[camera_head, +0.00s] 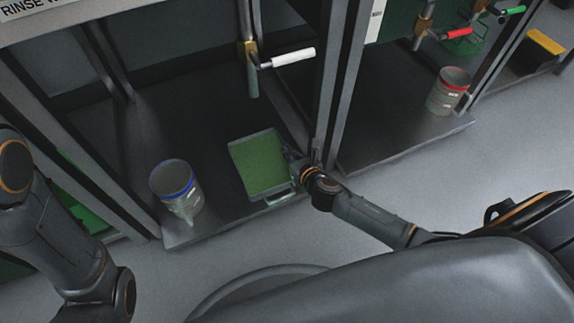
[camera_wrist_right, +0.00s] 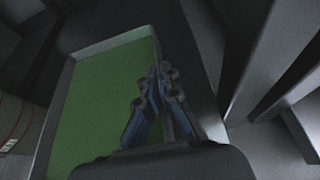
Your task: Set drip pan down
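The drip pan (camera_head: 258,163) is a shallow rectangular tray with a green inside and a grey rim. It is over the dark floor of the middle bay, roughly level; I cannot tell whether it touches that floor. My right gripper (camera_head: 290,155) is at the pan's right side. In the right wrist view the fingertips (camera_wrist_right: 159,70) come together at the right rim of the pan (camera_wrist_right: 105,45), and the fingers look shut on that rim. My left arm shows at the left of the head view, but its gripper is out of view.
A blue-rimmed can (camera_head: 174,184) stands left of the pan. A valve with a white handle (camera_head: 293,58) hangs above and behind it. A dark post (camera_head: 334,85) rises close right of my right gripper. A red-banded can (camera_head: 449,92) stands in the right bay.

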